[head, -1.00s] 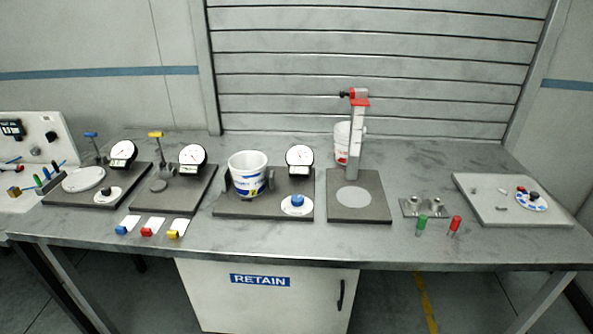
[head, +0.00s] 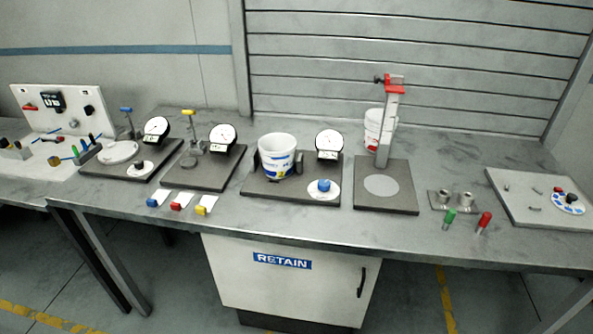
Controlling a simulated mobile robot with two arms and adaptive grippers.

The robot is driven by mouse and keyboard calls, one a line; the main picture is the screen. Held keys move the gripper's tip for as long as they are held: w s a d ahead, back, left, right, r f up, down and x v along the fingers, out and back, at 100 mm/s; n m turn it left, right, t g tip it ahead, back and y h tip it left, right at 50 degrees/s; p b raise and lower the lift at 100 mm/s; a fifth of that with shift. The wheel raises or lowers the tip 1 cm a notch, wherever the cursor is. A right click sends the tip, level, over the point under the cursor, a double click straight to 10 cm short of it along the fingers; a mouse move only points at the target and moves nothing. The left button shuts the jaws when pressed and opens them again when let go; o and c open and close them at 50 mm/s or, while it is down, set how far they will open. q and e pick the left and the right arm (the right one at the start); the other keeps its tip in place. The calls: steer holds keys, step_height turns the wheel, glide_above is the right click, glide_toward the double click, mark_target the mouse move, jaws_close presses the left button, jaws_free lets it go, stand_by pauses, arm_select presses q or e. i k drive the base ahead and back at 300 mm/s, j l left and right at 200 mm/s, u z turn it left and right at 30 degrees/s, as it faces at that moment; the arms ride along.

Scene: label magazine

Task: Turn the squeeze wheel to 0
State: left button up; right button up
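A blue knob (head: 324,185) sits on a white round dial plate (head: 331,194) at the front right of a dark base plate (head: 262,190). It looks like the squeeze wheel, but its markings are too small to read. On the same base, a white and blue tub (head: 277,157) stands upright between dark jaws. A round gauge (head: 329,140) stands behind the knob; its reading cannot be made out. Neither of my grippers is in view.
Two gauge stations (head: 121,153) (head: 207,168) stand to the left, with colored blocks on labels (head: 206,204) before them. A red-topped column (head: 388,120) stands right. A grey board (head: 520,208) lies far right. The table front (head: 330,228) is mostly clear.

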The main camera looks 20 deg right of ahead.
mark_target(324, 184)
steer(key=l+z, duration=0.15)
steer(key=z, duration=0.35)
steer(key=l+z, duration=0.2)
steer(key=z, duration=0.25)
